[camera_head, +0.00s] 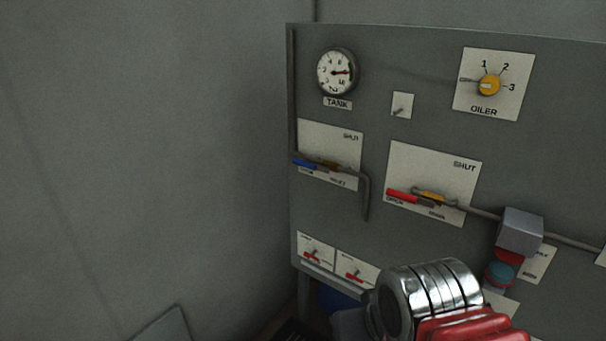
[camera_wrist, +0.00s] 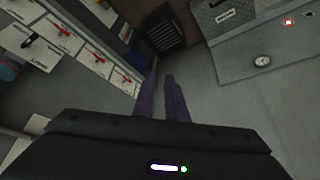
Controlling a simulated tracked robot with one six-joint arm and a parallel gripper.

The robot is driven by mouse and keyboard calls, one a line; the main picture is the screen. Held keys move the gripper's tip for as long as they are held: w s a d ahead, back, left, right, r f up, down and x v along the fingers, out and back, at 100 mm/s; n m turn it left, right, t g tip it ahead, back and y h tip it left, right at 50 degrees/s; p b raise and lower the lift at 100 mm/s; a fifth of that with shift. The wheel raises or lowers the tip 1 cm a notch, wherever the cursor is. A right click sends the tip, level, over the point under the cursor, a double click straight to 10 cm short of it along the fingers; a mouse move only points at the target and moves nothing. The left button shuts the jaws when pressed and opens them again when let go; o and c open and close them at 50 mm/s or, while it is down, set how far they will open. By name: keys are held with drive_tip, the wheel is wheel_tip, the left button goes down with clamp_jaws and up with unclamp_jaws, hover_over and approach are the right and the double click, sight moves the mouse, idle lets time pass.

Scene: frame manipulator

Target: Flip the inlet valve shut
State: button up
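The inlet valve with its blue lever (camera_head: 304,163) is on a white plate (camera_head: 331,145) at the left of the grey panel in the head view. The lever lies nearly level, its blue end pointing left by the small lower-left lettering. "SHUT" is printed at the plate's upper right. In the wrist view, two dark purple fingers of my gripper (camera_wrist: 162,78) point away from the camera with a narrow gap, and nothing shows between them. The gripper is not visible in the head view, where only my chrome and red arm shows low down.
A second plate with a red lever (camera_head: 403,195) is right of the inlet valve. A tank gauge (camera_head: 336,72) and an oiler knob (camera_head: 489,85) are above. A grey block (camera_head: 520,231) and pipe stand at the right. Small red switches (camera_head: 316,256) are below. Bare wall lies left.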

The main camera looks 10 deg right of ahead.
drive_tip(key=a+f, duration=0.1)
drive_tip(key=w+f+n+g, duration=0.1)
drive_tip(key=f, duration=0.1)
drive_tip(key=w+a+f+g, duration=0.1)
drive_tip(key=shift+w+a+f+n, duration=0.25)
drive_tip(key=shift+a+n, duration=0.05)
clamp_jaws()
drive_tip(key=w+a+f+n+h, duration=0.1)
drive_tip(key=w+f+n+h, duration=0.2)
drive_tip(key=w+n, duration=0.35)
drive_tip(key=w+f+n+t+h, duration=0.1)
drive_tip(key=w+f+n+h, duration=0.25)
drive_tip(key=w, duration=0.65)
drive_tip(key=w+a+f+n+h, duration=0.1)
drive_tip(key=w+f+n+h, duration=0.1)
drive_tip(key=w+n+h, duration=0.5)
drive_tip(key=w+a+r+n+t, duration=0.3)
drive_tip(key=w+r+n+t, duration=0.1)
drive_tip(key=w, duration=0.4)
drive_tip(key=w+a+r+n+t, duration=0.3)
drive_tip(key=w+r+n+t, duration=0.1)
drive_tip(key=w+r, duration=0.3)
drive_tip(key=shift+w+a+t, duration=0.25)
drive_tip(key=shift+w+t, duration=0.15)
drive_tip(key=shift+w, duration=0.25)
drive_tip(key=shift+r, duration=0.1)
